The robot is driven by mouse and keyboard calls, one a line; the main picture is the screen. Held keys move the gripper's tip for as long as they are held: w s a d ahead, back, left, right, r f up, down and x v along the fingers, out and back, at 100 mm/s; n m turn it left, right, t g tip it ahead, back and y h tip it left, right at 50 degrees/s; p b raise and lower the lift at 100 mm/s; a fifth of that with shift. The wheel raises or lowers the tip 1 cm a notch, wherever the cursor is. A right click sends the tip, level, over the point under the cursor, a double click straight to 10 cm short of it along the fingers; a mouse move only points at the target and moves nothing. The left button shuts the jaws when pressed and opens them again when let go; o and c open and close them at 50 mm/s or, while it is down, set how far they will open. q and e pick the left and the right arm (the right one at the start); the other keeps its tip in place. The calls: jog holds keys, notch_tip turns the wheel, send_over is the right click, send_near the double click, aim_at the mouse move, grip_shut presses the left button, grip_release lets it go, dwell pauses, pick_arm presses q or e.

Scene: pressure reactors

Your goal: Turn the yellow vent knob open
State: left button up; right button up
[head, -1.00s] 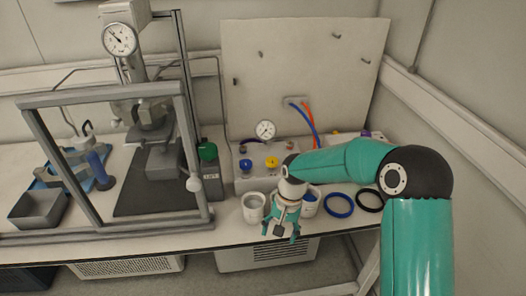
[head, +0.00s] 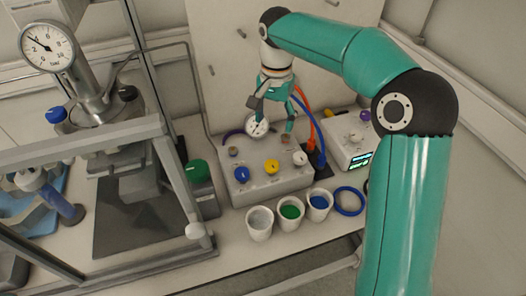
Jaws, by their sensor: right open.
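The yellow vent knob (head: 271,167) sits on the front of the grey control box (head: 262,186), between a blue knob (head: 241,173) and a white knob (head: 300,158). My right gripper (head: 272,117) is open and points down. In the picture it is above the yellow knob, over the back of the box near the round gauge (head: 257,126), which it partly covers. It looks empty and apart from the yellow knob. My left gripper is not in view.
Three white cups (head: 259,224) stand before the box, with a blue ring (head: 350,201) to their right. A framed press with a gauge (head: 47,46) fills the left. A white device (head: 350,143) stands right of the box, and blue and orange hoses (head: 311,127) run behind.

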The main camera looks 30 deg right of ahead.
aim_at(272, 163)
notch_tip(272, 163, down, 17)
jog(key=shift+r+p, duration=0.2)
jog(key=shift+p, duration=0.75)
jog(key=shift+w, duration=0.1)
